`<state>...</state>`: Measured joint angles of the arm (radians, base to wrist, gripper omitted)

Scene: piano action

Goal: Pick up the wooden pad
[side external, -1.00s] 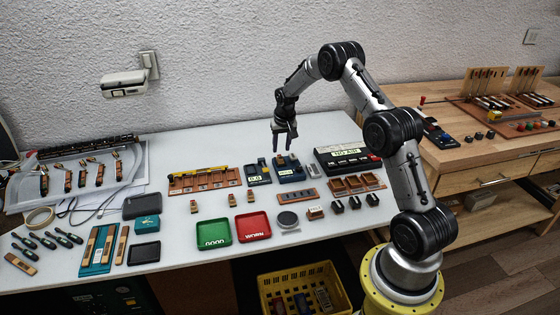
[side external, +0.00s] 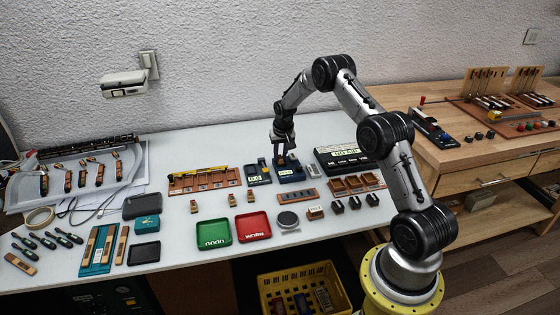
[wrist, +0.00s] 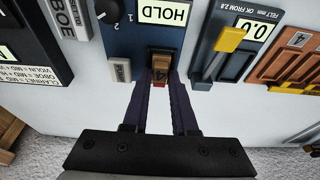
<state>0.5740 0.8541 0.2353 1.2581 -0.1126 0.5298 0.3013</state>
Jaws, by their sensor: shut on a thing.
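The wooden pad (wrist: 161,64) is a small brown block marked 4 with a red end, at the front of a blue device (side external: 290,175). In the wrist view, the device (wrist: 130,45) has a display reading HOLD and a black knob. My gripper (side external: 285,156) is low over the device in the side view. In the wrist view, the gripper's fingertips (wrist: 160,78) are shut on the pad, one on each side. The pad still sits at the device; I cannot tell whether it is lifted. The pad is too small to make out in the side view.
A second blue gauge with a yellow lever (wrist: 230,40) stands close beside the device. A wooden rack (side external: 205,181), a black-and-white box (side external: 348,158), and green (side external: 213,231) and red (side external: 252,227) trays are around.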

